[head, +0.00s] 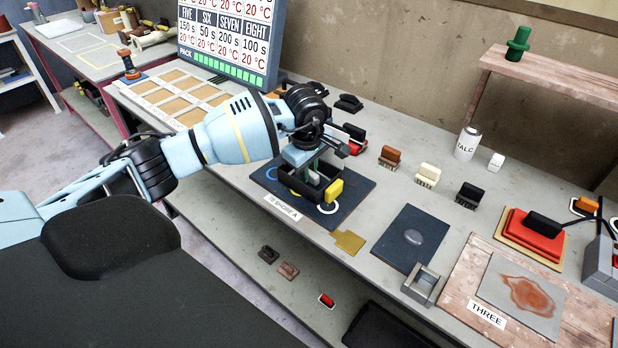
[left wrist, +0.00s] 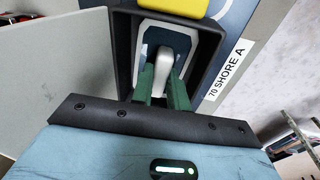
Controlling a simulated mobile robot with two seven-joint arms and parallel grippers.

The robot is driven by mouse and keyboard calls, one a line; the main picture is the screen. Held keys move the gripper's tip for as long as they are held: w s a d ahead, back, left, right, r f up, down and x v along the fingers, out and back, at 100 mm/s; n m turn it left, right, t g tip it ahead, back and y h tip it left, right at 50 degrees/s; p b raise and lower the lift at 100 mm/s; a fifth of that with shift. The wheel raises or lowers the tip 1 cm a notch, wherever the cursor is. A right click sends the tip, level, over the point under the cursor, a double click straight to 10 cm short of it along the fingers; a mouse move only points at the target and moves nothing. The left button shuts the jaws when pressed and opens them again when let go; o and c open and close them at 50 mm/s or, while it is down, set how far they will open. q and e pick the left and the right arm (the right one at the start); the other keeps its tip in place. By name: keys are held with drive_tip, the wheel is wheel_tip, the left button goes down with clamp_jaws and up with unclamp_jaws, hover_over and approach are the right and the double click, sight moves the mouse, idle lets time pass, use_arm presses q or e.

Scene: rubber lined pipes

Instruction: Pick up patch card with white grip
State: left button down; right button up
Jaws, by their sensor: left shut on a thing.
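The patch card (left wrist: 150,36) is dark blue with a pale border and sits inside a black open-topped box (left wrist: 122,55) in the left wrist view. Its white grip (left wrist: 165,62) stands up between the green fingers of my left gripper (left wrist: 163,84), which are shut on it. In the head view the left gripper (head: 314,164) points down into the box (head: 291,182), and a bit of the white grip (head: 312,178) shows. The gripper and box walls hide much of the card. My right gripper is not in view.
The box stands on a dark mat (head: 350,198) labelled 70 SHORE A. A yellow block (head: 333,190) is at the box's right side. Brown (head: 390,156), cream (head: 428,174) and black (head: 469,193) gripped pieces stand to the right. A talc can (head: 467,143) stands behind them.

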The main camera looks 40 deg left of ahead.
use_arm(q)
wheel_tip(320, 180, up, 10)
idle(0.7)
drive_tip(key=c, duration=1.9)
unclamp_jaws()
drive_tip(key=shift+f, duration=0.1)
clamp_jaws()
drive_tip(key=s+d+f+m+h, duration=0.1)
drive_tip(key=s+d+f+m, duration=0.1)
drive_tip(key=s+d+m, duration=0.4)
drive_tip(key=s+d+f+m+h, duration=0.1)
drive_tip(key=s+d+f+m, duration=0.2)
drive_tip(key=s+d+m, duration=0.4)
drive_tip(key=s+m, duration=0.3)
drive_tip(key=s, duration=0.3)
drive_tip(key=shift+d+f+m+g, duration=0.25)
drive_tip(key=shift+f+m+g, duration=0.05)
drive_tip(key=shift+f, duration=0.05)
drive_tip(key=shift+d, duration=0.1)
